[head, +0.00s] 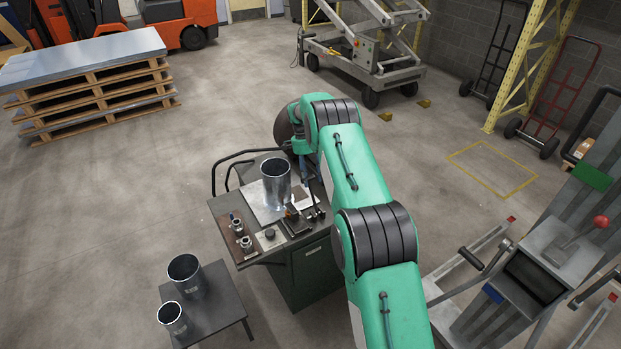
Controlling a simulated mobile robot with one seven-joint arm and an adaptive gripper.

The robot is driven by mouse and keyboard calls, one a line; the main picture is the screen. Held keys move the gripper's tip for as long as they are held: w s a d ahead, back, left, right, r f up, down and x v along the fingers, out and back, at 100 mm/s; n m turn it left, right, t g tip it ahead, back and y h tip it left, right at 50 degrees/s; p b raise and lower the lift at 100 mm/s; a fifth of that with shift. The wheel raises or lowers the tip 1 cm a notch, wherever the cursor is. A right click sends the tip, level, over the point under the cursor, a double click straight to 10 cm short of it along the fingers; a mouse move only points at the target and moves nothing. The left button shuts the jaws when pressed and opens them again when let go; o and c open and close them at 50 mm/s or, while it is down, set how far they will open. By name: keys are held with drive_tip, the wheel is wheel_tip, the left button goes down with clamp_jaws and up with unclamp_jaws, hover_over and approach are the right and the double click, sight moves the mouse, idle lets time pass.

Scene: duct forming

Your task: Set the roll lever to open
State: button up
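A lever with a red ball knob (601,221) stands on the grey machine (560,250) at the right edge; it may be the roll lever. I cannot read which position is open. My gripper (309,182) hangs over the right side of the workbench, beside a metal cylinder, far left of the lever. It is small and partly hidden by my green arm, so its fingers are unclear.
The workbench (278,258) holds an upright metal cylinder (276,182) and small tools. A low table (215,300) with two open cylinders stands at lower left. A crank handle (471,257) sticks out from the machine's left. Open floor lies beyond the bench.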

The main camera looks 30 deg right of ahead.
idle(0.3)
drive_tip(key=v, duration=1.2)
drive_tip(key=shift+f, duration=0.1)
idle(0.4)
